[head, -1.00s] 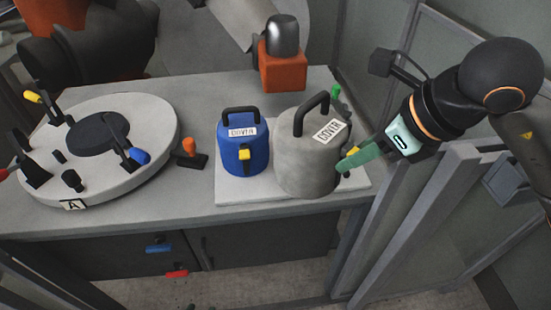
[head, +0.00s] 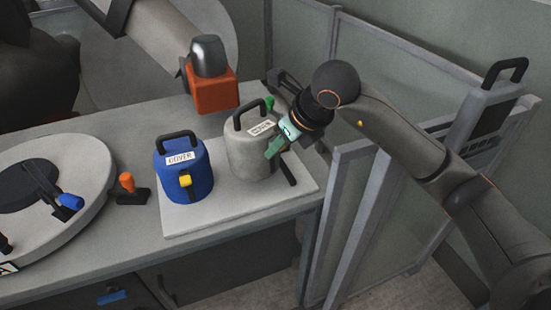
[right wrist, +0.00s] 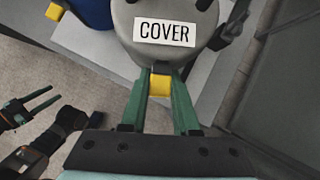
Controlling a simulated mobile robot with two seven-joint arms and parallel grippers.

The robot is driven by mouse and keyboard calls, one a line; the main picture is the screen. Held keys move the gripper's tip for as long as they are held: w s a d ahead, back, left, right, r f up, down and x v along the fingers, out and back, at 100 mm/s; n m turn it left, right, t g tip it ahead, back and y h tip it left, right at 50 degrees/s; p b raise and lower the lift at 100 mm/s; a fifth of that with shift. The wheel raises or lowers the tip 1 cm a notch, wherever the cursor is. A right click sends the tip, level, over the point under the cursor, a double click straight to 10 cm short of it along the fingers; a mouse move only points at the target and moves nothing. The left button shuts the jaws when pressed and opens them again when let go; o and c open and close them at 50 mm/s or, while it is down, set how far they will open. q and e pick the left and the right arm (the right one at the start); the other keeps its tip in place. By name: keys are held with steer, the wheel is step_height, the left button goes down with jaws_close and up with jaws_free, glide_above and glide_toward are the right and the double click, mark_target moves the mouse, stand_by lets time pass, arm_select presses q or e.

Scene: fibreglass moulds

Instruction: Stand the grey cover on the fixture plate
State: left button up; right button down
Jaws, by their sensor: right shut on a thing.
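The grey cover (head: 248,158), with a black top handle and a COVER label, is upright over the right part of a pale board (head: 220,218). I cannot tell whether its base touches the board. It fills the top of the right wrist view (right wrist: 165,55). My right gripper (head: 272,128) is at the cover's right side. Its green fingers close on the cover's yellow block (right wrist: 160,85). A round plate with clamps (head: 75,235), apparently the fixture plate, is at the left, partly cut off. My left gripper (right wrist: 35,105) shows at the wrist view's left edge, fingers apart and empty.
A blue cover (head: 183,178) with a yellow block stands on the board just left of the grey one. An orange-handled clamp (head: 128,185) is between it and the round plate. An orange block with a metal dome (head: 210,88) is behind. Grey-framed panels (head: 375,85) border the right.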

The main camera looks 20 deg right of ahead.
mark_target(274, 162)
steer(key=shift+w+f, duration=0.7)
steer(key=shift+f, duration=0.1)
steer(key=f, duration=0.3)
steer(key=shift+w+d+f, duration=0.1)
steer(key=shift+w+f, duration=0.15)
steer(key=shift+f, duration=0.1)
steer(key=c, duration=0.7)
jaws_free()
steer(key=shift+o, duration=0.2)
